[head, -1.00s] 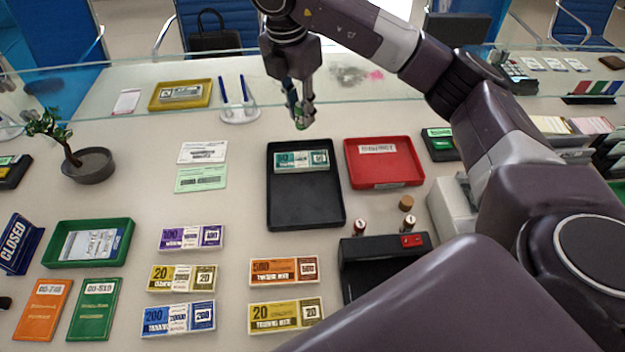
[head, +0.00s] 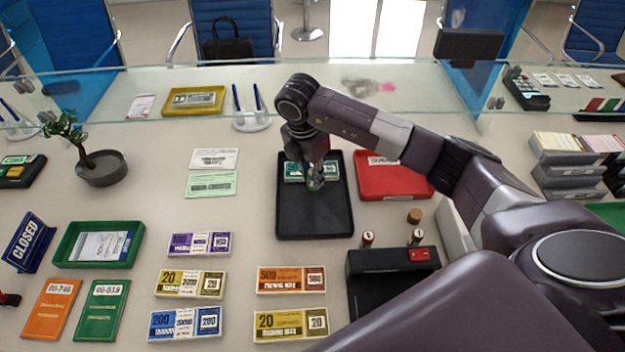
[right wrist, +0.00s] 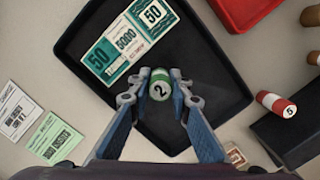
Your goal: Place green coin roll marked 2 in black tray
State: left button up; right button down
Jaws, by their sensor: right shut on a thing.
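The green coin roll marked 2 (right wrist: 160,86) is held upright between the fingertips of my right gripper (right wrist: 156,98), its numbered end facing the wrist camera. In the head view my right gripper (head: 315,182) is over the middle of the black tray (head: 318,222), shut on the roll, which is mostly hidden there. I cannot tell whether the roll touches the tray floor. A teal banknote bundle marked 50 (right wrist: 130,42) lies at the tray's back end. My left gripper is not in view.
A red tray (head: 395,186) stands right of the black tray. Other coin rolls (head: 367,238) stand near a black device (head: 385,270) at the front right. Several banknote bundles (head: 290,280) lie in front. A glass screen crosses behind the trays.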

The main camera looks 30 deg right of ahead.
notch_tip(320, 180, down, 2)
jog(key=shift+f, duration=0.2)
jog(key=shift+f, duration=0.1)
jog(key=c, duration=1.8)
grip_release()
jog(key=shift+o, duration=0.2)
